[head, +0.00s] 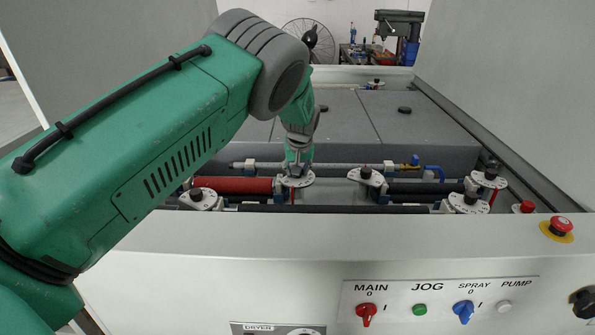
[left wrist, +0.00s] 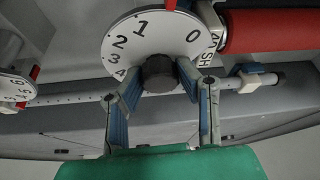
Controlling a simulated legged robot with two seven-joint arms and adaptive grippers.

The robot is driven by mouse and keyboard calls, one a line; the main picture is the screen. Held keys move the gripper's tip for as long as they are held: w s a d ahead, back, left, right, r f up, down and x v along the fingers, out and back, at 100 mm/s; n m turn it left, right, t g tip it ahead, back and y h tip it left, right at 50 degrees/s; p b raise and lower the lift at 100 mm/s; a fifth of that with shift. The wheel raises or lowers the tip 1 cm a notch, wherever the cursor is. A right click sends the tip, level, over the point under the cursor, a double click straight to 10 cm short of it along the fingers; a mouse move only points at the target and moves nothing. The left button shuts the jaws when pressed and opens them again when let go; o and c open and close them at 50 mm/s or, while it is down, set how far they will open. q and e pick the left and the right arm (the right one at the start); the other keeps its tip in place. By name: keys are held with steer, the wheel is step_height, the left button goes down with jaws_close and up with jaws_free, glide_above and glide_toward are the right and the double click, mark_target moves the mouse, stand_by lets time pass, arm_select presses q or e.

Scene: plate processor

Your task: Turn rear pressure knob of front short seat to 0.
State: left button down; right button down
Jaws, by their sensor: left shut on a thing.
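My left gripper (head: 298,168) reaches down from the left to a white dial (head: 303,181) in the front row of the machine. In the left wrist view the gripper (left wrist: 163,80) has its fingers on both sides of a dark round knob (left wrist: 159,74) and is shut on it. The knob sits at the middle of the white dial (left wrist: 122,41), whose numbers 0 to 4 show. A red mark (left wrist: 170,4) shows at the dial's upper edge, between 1 and 0. My fingers hide the dial's lower part. My right gripper is not in view.
A red roller (head: 232,185) lies left of the dial, and other knobbed dials (head: 366,177) stand to the right. A second dial (left wrist: 14,88) is close by in the left wrist view. The front panel carries switches and a red emergency button (head: 561,225).

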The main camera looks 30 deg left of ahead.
arm_select(q)
steer(key=n+b, duration=0.1)
steer(key=n, duration=0.1)
steer(key=n+g+y, duration=0.1)
steer(key=n+b, duration=0.1)
steer(key=n, duration=0.1)
steer(key=shift+w+r+n+g+b, duration=0.2)
steer(key=shift+w+n+g+b, duration=0.05)
steer(key=shift+n+g+b, duration=0.1)
steer(key=shift+r+n+g+y+b, duration=0.1)
steer(key=shift+n+g+y+b, duration=0.2)
steer(key=shift+n, duration=0.35)
steer(key=shift+r, duration=0.1)
steer(key=c, duration=1.2)
jaws_free()
steer(key=shift+f, duration=0.25)
